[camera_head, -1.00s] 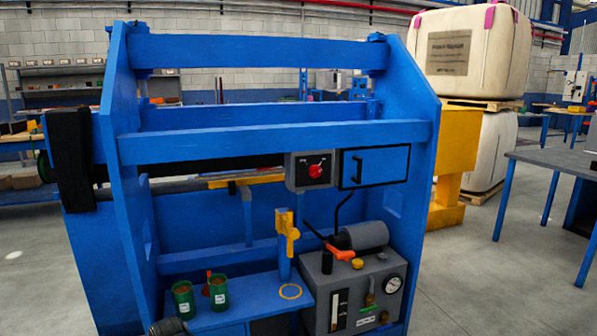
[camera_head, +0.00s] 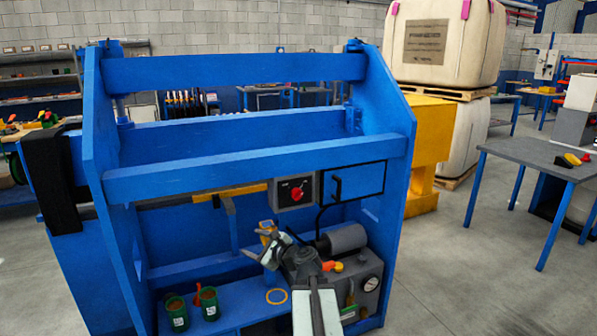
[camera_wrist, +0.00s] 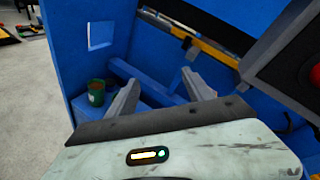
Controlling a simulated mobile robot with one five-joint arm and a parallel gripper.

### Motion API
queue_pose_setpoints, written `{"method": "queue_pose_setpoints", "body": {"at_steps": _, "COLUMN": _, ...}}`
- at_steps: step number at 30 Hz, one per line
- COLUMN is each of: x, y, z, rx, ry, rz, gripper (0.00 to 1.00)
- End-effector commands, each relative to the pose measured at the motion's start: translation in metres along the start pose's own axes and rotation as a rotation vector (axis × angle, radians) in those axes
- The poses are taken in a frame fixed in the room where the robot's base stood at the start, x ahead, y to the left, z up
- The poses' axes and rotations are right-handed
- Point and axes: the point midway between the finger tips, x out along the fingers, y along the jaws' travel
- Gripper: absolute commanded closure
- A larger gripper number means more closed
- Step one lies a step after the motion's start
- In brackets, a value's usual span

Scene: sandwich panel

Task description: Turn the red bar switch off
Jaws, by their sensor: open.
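The red switch (camera_head: 296,193) sits on a dark plate on the front of a small grey box (camera_head: 275,195), fixed below the upper blue beam. Its exact setting is too small to read. My gripper (camera_head: 258,246) is open and empty, below and to the left of the switch, not touching it. In the wrist view my two fingers (camera_wrist: 162,93) are spread apart with nothing between them. The red switch (camera_wrist: 315,75) is cut off at the right edge there, on its dark grey box (camera_wrist: 282,65), to the right of my fingers.
A blue cabinet door with a black handle (camera_head: 337,188) is right of the switch box. Below are a grey pump unit (camera_head: 362,285), an orange lever (camera_head: 332,266) and two green cups (camera_head: 176,312) (camera_head: 209,303). Blue side walls (camera_head: 110,190) bound the panel.

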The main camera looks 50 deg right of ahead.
Motion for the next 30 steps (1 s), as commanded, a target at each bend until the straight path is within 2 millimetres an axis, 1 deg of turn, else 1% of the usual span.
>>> {"method": "queue_pose_setpoints", "body": {"at_steps": 1, "x": -0.030, "y": -0.060, "z": 0.005, "rx": 0.156, "ry": -0.010, "rz": -0.121, "gripper": 0.40}}
{"method": "queue_pose_setpoints", "body": {"at_steps": 3, "x": -0.061, "y": -0.112, "z": -0.004, "rx": 0.348, "ry": -0.042, "rz": -0.256, "gripper": 0.40}}
{"method": "queue_pose_setpoints", "body": {"at_steps": 6, "x": -0.094, "y": -0.158, "z": -0.015, "rx": 0.526, "ry": -0.084, "rz": -0.381, "gripper": 0.40}}
{"method": "queue_pose_setpoints", "body": {"at_steps": 7, "x": -0.101, "y": -0.166, "z": -0.018, "rx": 0.561, "ry": -0.094, "rz": -0.404, "gripper": 0.40}}
{"method": "queue_pose_setpoints", "body": {"at_steps": 9, "x": -0.110, "y": -0.176, "z": -0.022, "rx": 0.610, "ry": -0.109, "rz": -0.437, "gripper": 0.40}}
{"method": "queue_pose_setpoints", "body": {"at_steps": 11, "x": -0.113, "y": -0.179, "z": -0.024, "rx": 0.627, "ry": -0.114, "rz": -0.447, "gripper": 0.40}}
{"method": "queue_pose_setpoints", "body": {"at_steps": 14, "x": -0.111, "y": -0.179, "z": -0.025, "rx": 0.629, "ry": -0.115, "rz": -0.447, "gripper": 0.40}}
{"method": "queue_pose_setpoints", "body": {"at_steps": 17, "x": -0.105, "y": -0.181, "z": -0.025, "rx": 0.627, "ry": -0.115, "rz": -0.445, "gripper": 0.40}}
{"method": "queue_pose_setpoints", "body": {"at_steps": 20, "x": -0.092, "y": -0.187, "z": -0.026, "rx": 0.625, "ry": -0.115, "rz": -0.443, "gripper": 0.40}}
{"method": "queue_pose_setpoints", "body": {"at_steps": 27, "x": -0.051, "y": -0.206, "z": -0.026, "rx": 0.623, "ry": -0.115, "rz": -0.440, "gripper": 0.40}}
{"method": "queue_pose_setpoints", "body": {"at_steps": 30, "x": -0.041, "y": -0.210, "z": -0.026, "rx": 0.623, "ry": -0.114, "rz": -0.441, "gripper": 0.40}}
